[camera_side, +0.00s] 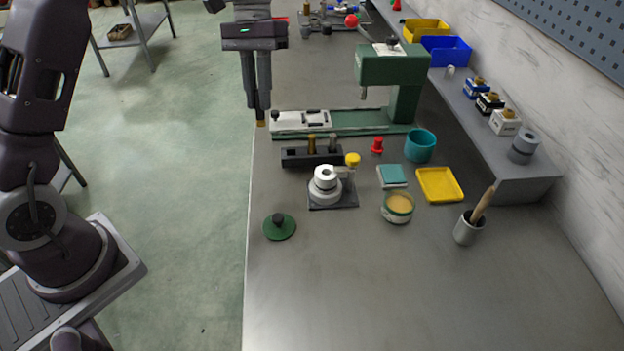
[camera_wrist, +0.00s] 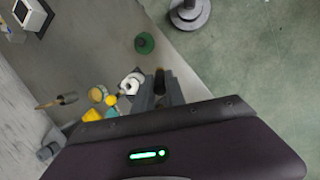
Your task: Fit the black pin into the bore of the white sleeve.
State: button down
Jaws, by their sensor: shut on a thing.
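The white sleeve (camera_side: 325,172) stands upright in a round grey holder on a dark square base, its bore facing up. In the wrist view the sleeve (camera_wrist: 131,84) is just left of the fingers. My gripper (camera_side: 259,108) points down, shut, near the left edge of the bench, up and left of the sleeve in the side view. In the wrist view my gripper (camera_wrist: 160,92) has the dark pin (camera_wrist: 160,80) between its fingers. In the side view only a small brownish tip (camera_side: 260,123) shows below the fingers. The pin is apart from the sleeve.
A yellow-knobbed clamp (camera_side: 353,160) sits beside the sleeve. Behind are a black rack (camera_side: 295,158) with upright pins and a green press (camera_side: 400,70).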

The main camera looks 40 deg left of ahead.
jog(key=s+f+m+y, duration=0.1)
jog(key=s+f+m, duration=0.3)
jog(key=f, duration=0.6)
jog(key=t+y, duration=0.1)
send_near(326, 182)
jog(key=s+a+f, duration=0.2)
jog(key=s+a, duration=0.1)
jog(key=s, duration=0.1)
jog(key=w+d+r+m+t, duration=0.1)
jog(key=w+d+r+t, duration=0.1)
jog(key=d, duration=0.7)
jog(key=shift+y, duration=0.4)
jog(key=f, duration=0.6)
jog(key=d+f, duration=0.1)
jog(key=f, duration=0.2)
jog(key=shift+s+f, duration=0.1)
jog(key=shift+f, duration=0.35)
jog(key=shift+f, duration=0.1)
jog(key=c, duration=1.4)
grip_release()
